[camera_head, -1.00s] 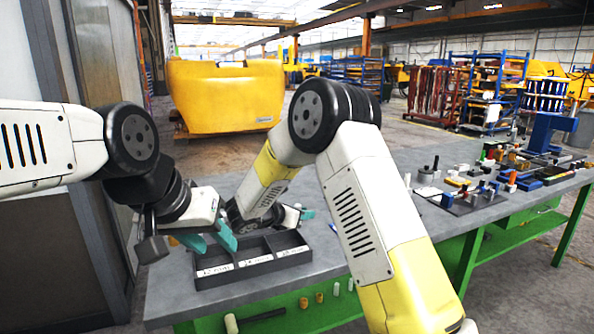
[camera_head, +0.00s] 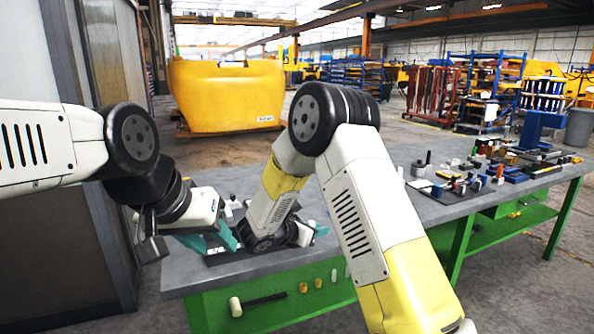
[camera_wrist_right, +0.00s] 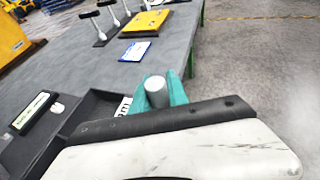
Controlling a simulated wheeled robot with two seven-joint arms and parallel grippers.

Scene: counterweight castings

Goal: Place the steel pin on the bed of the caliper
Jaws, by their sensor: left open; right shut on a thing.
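The steel pin (camera_wrist_right: 155,88) shows in the right wrist view as a short grey cylinder with a round end facing me. My right gripper (camera_wrist_right: 160,97), with teal fingers, is shut on it. In the head view my right gripper (camera_head: 315,231) is low over the bench, mostly hidden by its own arm. I cannot see the pin there. My left gripper (camera_head: 226,239) is open, its teal fingers over the bench's left part. I cannot make out the caliper for certain in either view.
A dark tray (camera_wrist_right: 97,100) lies beside the right gripper. A yellow board (camera_wrist_right: 145,22), a blue-and-white card (camera_wrist_right: 135,51) and several black-topped stands are further along the bench. The bench's right end (camera_head: 480,180) is crowded. A mallet (camera_head: 236,306) is below the bench top.

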